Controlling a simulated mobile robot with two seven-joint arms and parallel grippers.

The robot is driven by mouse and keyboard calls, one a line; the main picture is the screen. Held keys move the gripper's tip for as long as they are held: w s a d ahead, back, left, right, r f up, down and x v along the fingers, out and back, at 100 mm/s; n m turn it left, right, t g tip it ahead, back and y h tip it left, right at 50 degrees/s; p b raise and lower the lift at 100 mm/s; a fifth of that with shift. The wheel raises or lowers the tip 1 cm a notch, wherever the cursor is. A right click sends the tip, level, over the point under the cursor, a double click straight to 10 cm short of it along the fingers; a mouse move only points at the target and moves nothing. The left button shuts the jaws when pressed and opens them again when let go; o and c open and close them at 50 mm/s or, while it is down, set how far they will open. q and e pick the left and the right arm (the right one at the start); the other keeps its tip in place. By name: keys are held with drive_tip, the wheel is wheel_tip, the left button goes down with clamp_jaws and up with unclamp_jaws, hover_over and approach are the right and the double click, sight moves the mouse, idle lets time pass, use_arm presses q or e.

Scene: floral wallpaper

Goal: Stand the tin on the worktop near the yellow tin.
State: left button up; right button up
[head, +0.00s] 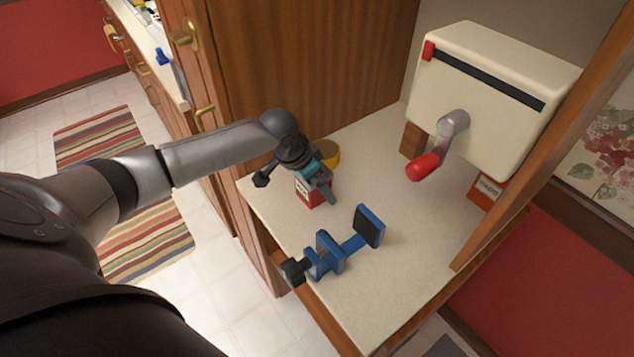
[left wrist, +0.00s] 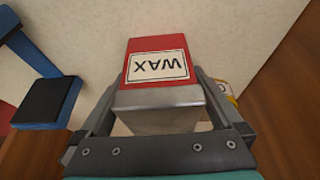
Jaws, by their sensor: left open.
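A red tin (head: 311,192) with a white label stands on the pale worktop (head: 300,240). In the left wrist view the red tin (left wrist: 155,62) shows a label reading WAX, upside down, and a bare metal end towards the camera. The yellow tin (head: 329,154) stands just behind it, partly hidden by my arm; a sliver of it shows in the left wrist view (left wrist: 231,91). My left gripper (head: 324,188) is open, with a finger on either side of the red tin. Whether either finger touches it is unclear. My right gripper is not in view.
A blue clamp (head: 335,250) sits at the worktop's front edge. A cream machine (head: 490,95) with a red-handled crank (head: 425,167) overhangs the back right, with an orange box (head: 486,191) under it. A wooden cabinet side (head: 300,70) rises behind. The middle worktop is clear.

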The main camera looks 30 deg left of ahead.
use_arm(q)
drive_tip(key=p+v, duration=0.2)
drive_tip(key=v, duration=1)
drive_tip(key=shift+p, duration=0.3)
